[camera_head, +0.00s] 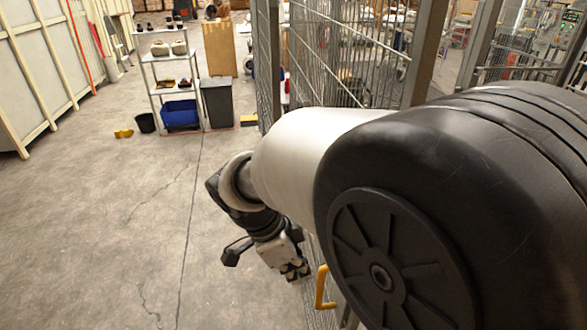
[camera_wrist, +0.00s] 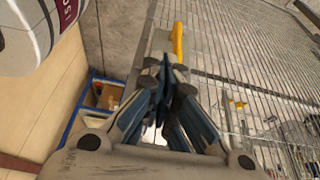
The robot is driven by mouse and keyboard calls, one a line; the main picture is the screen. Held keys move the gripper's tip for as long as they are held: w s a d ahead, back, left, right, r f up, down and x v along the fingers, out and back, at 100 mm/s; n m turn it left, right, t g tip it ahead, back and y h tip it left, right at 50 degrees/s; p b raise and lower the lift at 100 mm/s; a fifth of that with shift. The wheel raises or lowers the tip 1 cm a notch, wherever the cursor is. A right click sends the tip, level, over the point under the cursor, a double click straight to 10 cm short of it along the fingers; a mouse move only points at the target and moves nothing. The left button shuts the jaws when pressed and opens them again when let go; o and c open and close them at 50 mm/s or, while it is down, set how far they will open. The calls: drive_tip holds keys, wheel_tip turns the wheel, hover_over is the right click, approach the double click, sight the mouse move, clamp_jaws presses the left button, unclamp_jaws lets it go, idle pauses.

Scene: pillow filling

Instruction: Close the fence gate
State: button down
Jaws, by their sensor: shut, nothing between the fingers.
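The fence gate is a grey wire-mesh panel with metal posts; its mesh (camera_head: 340,55) rises behind my arm in the head view. In the wrist view the mesh (camera_wrist: 235,60) fills the right side. A yellow handle (camera_head: 321,288) sits on the fence beside my gripper (camera_head: 296,270). The yellow handle (camera_wrist: 177,40) also shows beyond the fingertips in the wrist view. My gripper (camera_wrist: 165,80) is shut and empty, with a gap between it and the handle in the head view. My arm hides much of the panel, so I cannot tell how far the gate stands open.
A shelf rack (camera_head: 170,70) with a blue bin (camera_head: 180,113) and a grey bin (camera_head: 217,102) stands at the back. A black bucket (camera_head: 146,122) and a yellow object (camera_head: 123,133) lie left of it. The concrete floor (camera_head: 90,220) at left is clear.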

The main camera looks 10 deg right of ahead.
drive_tip(key=d+f+b, duration=0.1)
drive_tip(key=d+f, duration=0.6)
drive_tip(key=f, duration=0.2)
drive_tip(key=shift+d+f+b, duration=0.2)
drive_tip(key=shift+f+b, duration=0.1)
drive_tip(key=shift+b, duration=0.05)
